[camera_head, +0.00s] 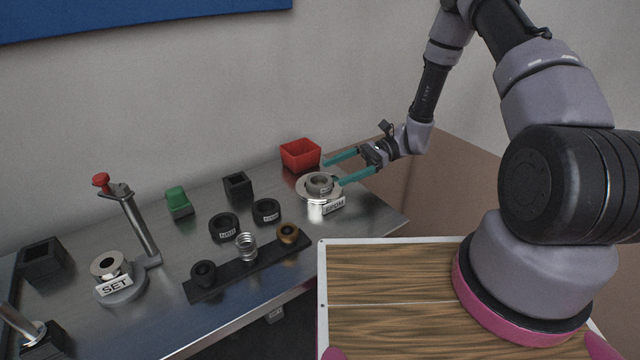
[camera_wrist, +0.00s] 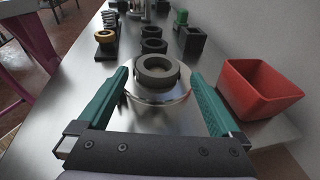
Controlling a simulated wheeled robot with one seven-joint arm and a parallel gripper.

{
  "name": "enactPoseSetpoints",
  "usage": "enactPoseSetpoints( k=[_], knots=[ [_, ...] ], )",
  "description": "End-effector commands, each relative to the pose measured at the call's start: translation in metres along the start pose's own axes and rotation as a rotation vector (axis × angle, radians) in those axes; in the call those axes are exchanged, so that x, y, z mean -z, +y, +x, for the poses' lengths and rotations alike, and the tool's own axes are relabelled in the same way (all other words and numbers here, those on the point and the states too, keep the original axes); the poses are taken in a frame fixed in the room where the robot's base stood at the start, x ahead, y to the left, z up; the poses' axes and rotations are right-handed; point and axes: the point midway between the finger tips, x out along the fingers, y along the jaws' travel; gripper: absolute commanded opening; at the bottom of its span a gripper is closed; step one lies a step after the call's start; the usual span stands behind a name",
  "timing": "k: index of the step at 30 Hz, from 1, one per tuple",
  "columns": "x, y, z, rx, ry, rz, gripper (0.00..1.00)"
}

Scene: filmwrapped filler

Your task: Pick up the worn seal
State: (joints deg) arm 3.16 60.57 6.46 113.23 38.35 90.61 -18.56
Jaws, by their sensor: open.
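A grey ring, which looks like the worn seal (camera_head: 320,181), sits on a round shiny metal stand (camera_head: 305,193) at the right of the bench. A small white label (camera_head: 333,206) is on the stand's front; its lettering is hard to read. My gripper (camera_head: 331,172) is open, its two teal fingers pointing left toward the stand. In the wrist view the ring (camera_wrist: 157,70) lies between and slightly beyond the fingertips, with a finger on either side. The fingers appear apart from the ring and nothing is held.
A red open bin (camera_head: 301,155) stands close behind the stand. Two labelled black rings (camera_head: 223,227) lie to the left. A dark rack (camera_head: 222,279) holds a black part, a spring (camera_head: 246,247) and a brass-coloured ring. A press-like fixture marked SET (camera_head: 115,285) stands further left.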

Motion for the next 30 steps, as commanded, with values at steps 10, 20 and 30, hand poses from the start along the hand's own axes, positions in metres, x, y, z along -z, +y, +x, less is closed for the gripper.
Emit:
enactPoseSetpoints(
  k=[10,20,30],
  knots=[
    [0.002,0.003,0.045,-0.002,0.0,0.0,1.0],
    [0.002,0.002,0.047,-0.001,0.001,0.0,0.69],
    [0.001,0.002,0.047,-0.001,0.001,-0.001,0.3]
  ],
)
